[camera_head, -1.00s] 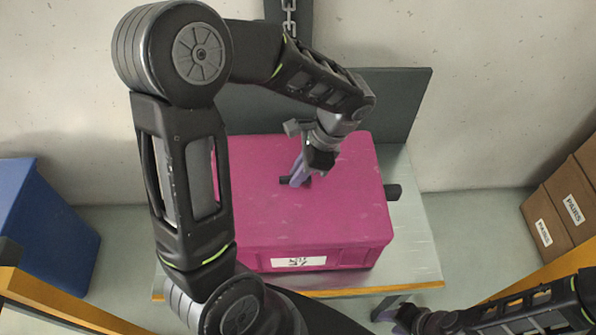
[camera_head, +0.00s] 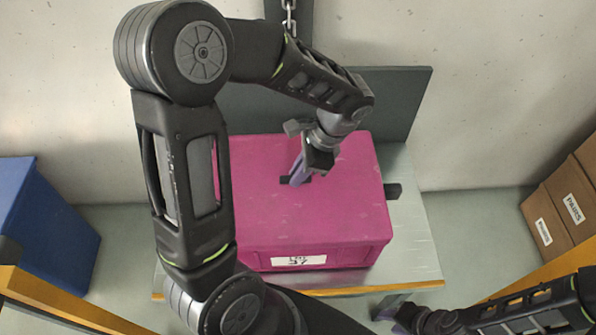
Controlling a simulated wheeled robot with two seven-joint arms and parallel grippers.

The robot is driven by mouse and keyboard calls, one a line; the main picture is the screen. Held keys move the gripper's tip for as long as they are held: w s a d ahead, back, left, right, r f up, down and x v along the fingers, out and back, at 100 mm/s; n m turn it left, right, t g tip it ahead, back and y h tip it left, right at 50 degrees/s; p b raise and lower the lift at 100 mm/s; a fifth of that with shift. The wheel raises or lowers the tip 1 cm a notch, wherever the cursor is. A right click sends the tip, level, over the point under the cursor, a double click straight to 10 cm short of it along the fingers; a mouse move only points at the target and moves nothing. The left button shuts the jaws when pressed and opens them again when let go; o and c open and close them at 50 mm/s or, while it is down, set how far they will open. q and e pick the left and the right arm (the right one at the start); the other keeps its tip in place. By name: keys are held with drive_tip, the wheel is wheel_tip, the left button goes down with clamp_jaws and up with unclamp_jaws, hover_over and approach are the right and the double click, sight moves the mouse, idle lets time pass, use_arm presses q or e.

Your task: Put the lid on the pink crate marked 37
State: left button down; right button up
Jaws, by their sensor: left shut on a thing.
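The pink crate (camera_head: 340,254) stands on a metal-topped table, and its white front label (camera_head: 298,261) reads 37. A pink lid (camera_head: 345,205) lies over the crate's top, its edges roughly in line with the walls. I cannot tell whether it is fully seated all round. My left gripper (camera_head: 297,178) points down at the lid's middle and is shut on its small dark handle (camera_head: 286,180). My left arm hides the lid's left side. My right gripper (camera_head: 392,312) is low at the right, in front of the table, away from the crate; its jaw gap is unclear.
A blue bin (camera_head: 45,230) is at the left, and brown boxes (camera_head: 565,205) are at the right.

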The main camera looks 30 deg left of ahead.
use_arm(q)
drive_tip(key=c, duration=1.4)
unclamp_jaws()
drive_tip(key=shift+o, duration=0.6)
drive_tip(key=o, duration=0.3)
drive_tip(key=shift+r, duration=0.15)
drive_tip(key=shift+r+p, duration=2.95)
drive_tip(key=shift+r, duration=0.45)
